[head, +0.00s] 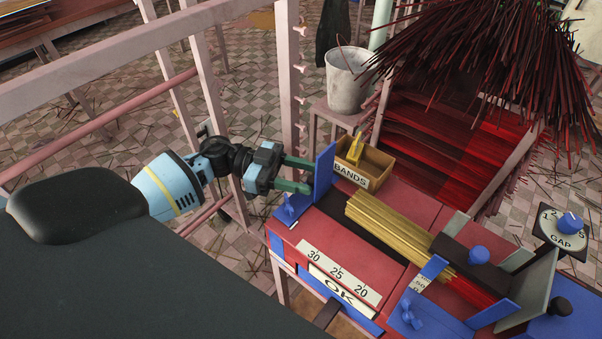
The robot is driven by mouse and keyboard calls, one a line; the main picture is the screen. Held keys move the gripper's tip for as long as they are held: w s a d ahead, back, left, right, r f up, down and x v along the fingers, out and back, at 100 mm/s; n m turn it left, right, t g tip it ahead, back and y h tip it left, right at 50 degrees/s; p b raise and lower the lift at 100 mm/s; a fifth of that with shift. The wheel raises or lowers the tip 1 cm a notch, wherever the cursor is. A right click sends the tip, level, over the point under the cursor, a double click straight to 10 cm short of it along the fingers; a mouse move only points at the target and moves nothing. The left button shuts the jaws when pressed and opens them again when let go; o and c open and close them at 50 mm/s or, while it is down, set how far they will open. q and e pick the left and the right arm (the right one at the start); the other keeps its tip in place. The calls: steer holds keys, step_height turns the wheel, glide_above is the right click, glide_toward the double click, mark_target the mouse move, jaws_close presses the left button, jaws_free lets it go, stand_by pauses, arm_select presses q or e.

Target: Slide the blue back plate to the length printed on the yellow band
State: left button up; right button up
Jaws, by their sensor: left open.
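The blue back plate (325,170) stands upright at the left end of the red bench's dark channel. My left gripper (311,175) is open, its two green fingers pointing right with their tips at the plate's left side. I cannot tell whether they touch it. A blue wing knob (291,208) sits by the plate's foot. A scale strip (338,272) reads 30, 25, 20 from left to right. A yellow piece (355,149) stands in the wooden box marked BANDS (378,164); no number is readable on it. My right gripper is not in view.
A yellow stick bundle (393,228) lies in the channel right of the plate, with a gap between. Blue plates and a blue knob (479,255) crowd the right end. A pink post (287,80) rises behind my gripper.

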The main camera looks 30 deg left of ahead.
arm_select(q)
jaws_close()
stand_by(0.3)
steer(key=shift+d, duration=0.15)
